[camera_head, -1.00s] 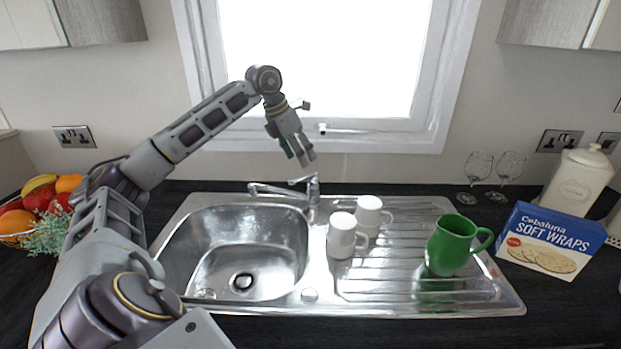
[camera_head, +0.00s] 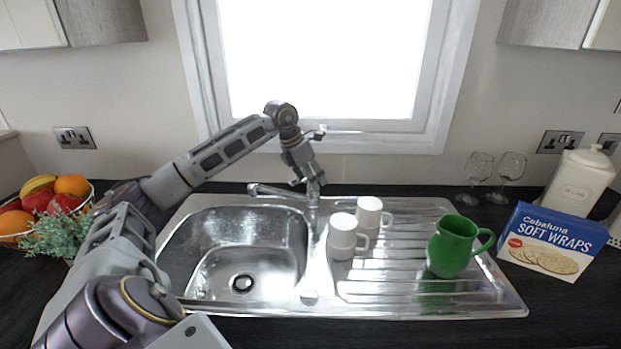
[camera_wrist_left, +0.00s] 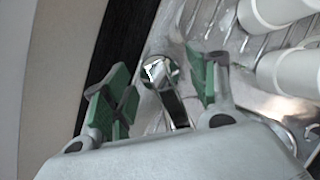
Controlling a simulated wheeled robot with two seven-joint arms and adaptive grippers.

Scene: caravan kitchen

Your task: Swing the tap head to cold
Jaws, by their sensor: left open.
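The chrome tap (camera_head: 280,193) stands at the back rim of the steel sink (camera_head: 190,290), its spout reaching left over the bowl. My left gripper (camera_head: 312,184) has come down from above onto the top of the tap and hides the tap head in the head view. In the left wrist view the open gripper (camera_wrist_left: 160,88) has its green-padded fingers on either side of the chrome tap head (camera_wrist_left: 160,72). I cannot tell whether a finger touches it. My right gripper is not in view.
Two white mugs, a front one (camera_head: 342,238) and a back one (camera_head: 369,214), stand just right of the tap. A green jug (camera_head: 452,246) is further right on the drainer. Two glasses (camera_head: 478,175), a wraps box (camera_head: 548,243) and a fruit basket (camera_head: 40,210) flank the sink.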

